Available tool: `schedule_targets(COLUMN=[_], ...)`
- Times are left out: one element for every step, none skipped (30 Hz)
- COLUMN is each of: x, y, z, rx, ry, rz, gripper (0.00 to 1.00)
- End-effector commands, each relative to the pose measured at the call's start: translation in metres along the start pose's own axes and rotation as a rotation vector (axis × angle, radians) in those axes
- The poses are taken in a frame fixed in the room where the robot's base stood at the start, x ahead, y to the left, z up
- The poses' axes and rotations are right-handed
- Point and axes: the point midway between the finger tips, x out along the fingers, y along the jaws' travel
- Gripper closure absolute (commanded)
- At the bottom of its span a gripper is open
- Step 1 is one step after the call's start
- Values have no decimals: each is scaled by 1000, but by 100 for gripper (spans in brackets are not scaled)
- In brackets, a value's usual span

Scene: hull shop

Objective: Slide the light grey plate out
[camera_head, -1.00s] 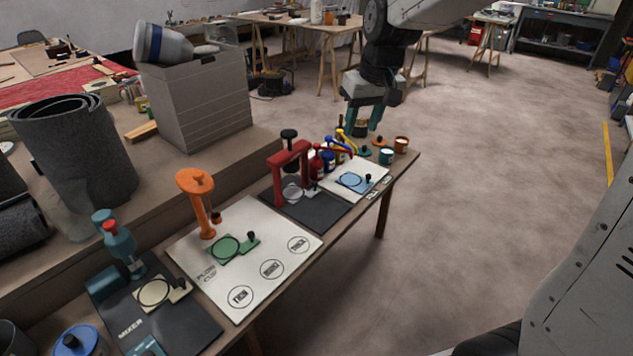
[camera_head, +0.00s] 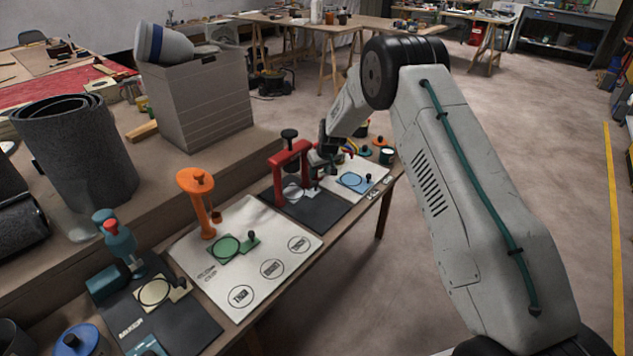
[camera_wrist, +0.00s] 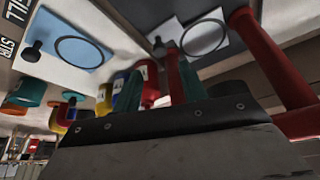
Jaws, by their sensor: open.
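The light grey plate (camera_head: 309,194) lies on the dark mat under the red press (camera_head: 290,172), partly hidden by the press frame. In the wrist view the light grey plate (camera_wrist: 216,46) shows a dark ring and a small dark knob (camera_wrist: 159,46) at its left end. My gripper (camera_wrist: 162,85) is open, with its teal fingers apart and pointing toward the knob's side of the plate. No part of the plate is between the fingers. In the head view my gripper (camera_head: 320,168) is just right of the red press, with its fingertips hard to make out.
To the right, a light blue plate (camera_head: 354,180) with its own knob lies on a white board. Red, blue and teal containers stand close by. An orange press (camera_head: 197,205) with a green plate (camera_head: 226,248) and a teal mixer stand to the left.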

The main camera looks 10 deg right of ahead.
Motion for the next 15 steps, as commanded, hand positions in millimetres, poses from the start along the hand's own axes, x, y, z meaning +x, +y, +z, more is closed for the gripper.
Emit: schedule_targets(x=[6, 10, 16, 20, 26, 33, 38, 43, 49, 53, 57, 62, 65, 68, 70], y=[0, 0, 0, 0, 0, 0, 0, 0, 0, 0, 0, 0, 0, 0, 0], z=[0, 1, 1, 1, 1, 1, 1, 1, 1, 1, 1, 1, 1, 1, 1], rx=[0, 0, 0, 0, 0, 0, 0, 0, 0, 0, 0, 0, 0, 0, 0], ry=[0, -1, -1, -1, -1, -2, -1, -2, -1, -1, -2, -1, -1, -1, -1], rz=[0, 0, 0, 0, 0, 0, 0, 0, 0, 0, 0, 0, 0, 0, 0], gripper=[58, 58, 58, 58, 58, 58, 58, 58, 58, 58, 58, 58, 58, 58, 58])
